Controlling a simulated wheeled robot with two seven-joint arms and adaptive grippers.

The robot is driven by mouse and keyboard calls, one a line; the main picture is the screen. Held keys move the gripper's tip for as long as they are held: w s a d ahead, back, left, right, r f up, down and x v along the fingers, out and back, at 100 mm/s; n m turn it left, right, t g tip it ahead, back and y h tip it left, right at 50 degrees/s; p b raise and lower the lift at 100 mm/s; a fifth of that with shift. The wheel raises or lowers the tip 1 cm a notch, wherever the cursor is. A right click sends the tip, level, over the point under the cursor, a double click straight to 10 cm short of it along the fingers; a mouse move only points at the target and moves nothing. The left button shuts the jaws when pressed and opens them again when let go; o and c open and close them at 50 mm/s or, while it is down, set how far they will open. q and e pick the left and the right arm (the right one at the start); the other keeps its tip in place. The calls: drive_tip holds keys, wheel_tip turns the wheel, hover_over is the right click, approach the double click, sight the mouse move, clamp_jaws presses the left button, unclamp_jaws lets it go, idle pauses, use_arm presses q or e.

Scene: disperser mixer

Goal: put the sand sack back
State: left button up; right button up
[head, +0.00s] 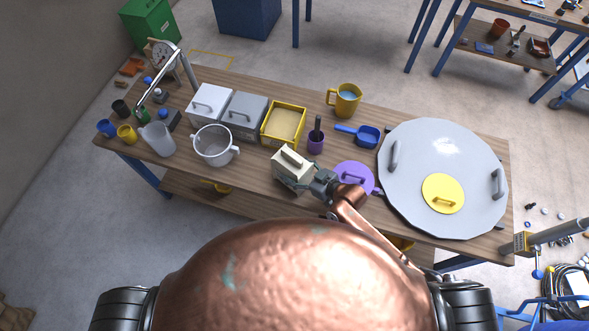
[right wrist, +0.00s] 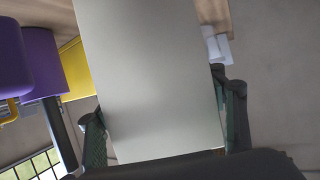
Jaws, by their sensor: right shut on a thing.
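A cream block-shaped sack with a handle on top (head: 291,167), which I take for the sand sack, is at the front middle of the workbench in the head view. My right gripper (head: 318,184) is shut on it from its right side. In the right wrist view, the sack (right wrist: 150,75) is a pale flat face between the two dark fingers (right wrist: 163,125). I cannot tell whether it touches the bench top. A yellow-rimmed tray (head: 266,138) with a pale sandy-coloured inside stands just behind it. My left gripper is not in view.
White (head: 208,102) and grey (head: 245,113) handled blocks stand left of the tray. A clear pot (head: 213,147), a purple cup (head: 316,142), a blue scoop (head: 366,136), a purple lid (head: 355,176) and a large grey round lid (head: 440,150) surround the sack. A yellow jug (head: 345,101) is behind.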

drive_tip(key=shift+f, duration=0.25)
drive_tip(key=shift+f, duration=0.1)
drive_tip(key=o, duration=1.7)
approach(308, 177)
drive_tip(key=x, duration=0.4)
drive_tip(key=shift+w+a+f, duration=0.15)
drive_tip(key=shift+w+a, duration=0.1)
drive_tip(key=shift+a, duration=0.05)
